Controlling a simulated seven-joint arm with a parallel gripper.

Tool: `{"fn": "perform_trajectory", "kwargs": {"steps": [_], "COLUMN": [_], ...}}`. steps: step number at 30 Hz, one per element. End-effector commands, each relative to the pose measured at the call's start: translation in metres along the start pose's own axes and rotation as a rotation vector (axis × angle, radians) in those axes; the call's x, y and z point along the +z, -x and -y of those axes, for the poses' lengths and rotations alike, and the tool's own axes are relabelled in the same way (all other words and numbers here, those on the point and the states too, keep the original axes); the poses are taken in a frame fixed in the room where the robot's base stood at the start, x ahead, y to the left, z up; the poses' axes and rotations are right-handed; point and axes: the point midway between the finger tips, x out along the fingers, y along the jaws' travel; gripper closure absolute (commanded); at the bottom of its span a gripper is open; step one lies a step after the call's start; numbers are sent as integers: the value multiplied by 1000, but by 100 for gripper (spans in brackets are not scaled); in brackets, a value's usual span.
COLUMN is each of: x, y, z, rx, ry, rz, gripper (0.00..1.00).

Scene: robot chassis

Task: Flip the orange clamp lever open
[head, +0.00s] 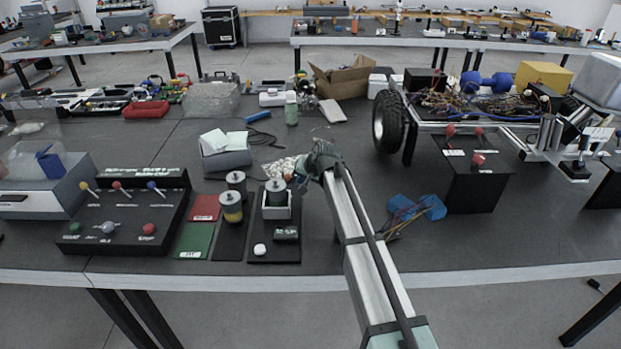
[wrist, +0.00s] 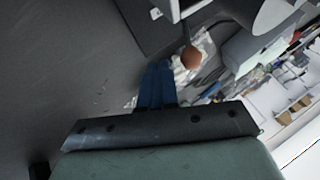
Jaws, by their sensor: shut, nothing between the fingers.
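A round orange-brown knob (wrist: 191,57) shows in the wrist view, just right of and beyond my fingertips, with a small gap between them. It looks like the end of the orange lever; its stem is not clear. My gripper (wrist: 158,66) has its blue fingers together, with nothing between them.
A cylinder with a yellow band (head: 232,208) stands left of the holder. Red (head: 204,208) and green (head: 194,240) plates and a black lever panel (head: 125,215) lie further left. Blue blocks (head: 432,207) and a black switch box (head: 470,185) are to the right.

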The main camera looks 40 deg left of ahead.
Motion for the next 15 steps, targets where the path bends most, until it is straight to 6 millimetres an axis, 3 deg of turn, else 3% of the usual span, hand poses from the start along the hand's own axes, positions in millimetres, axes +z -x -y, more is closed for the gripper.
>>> {"fn": "perform_trajectory", "kwargs": {"steps": [6, 15], "x": [-1, -1], "y": [-6, -6], "z": [14, 15], "rx": [1, 1], "ry": [1, 0], "rz": [0, 0], "gripper": [100, 100]}}
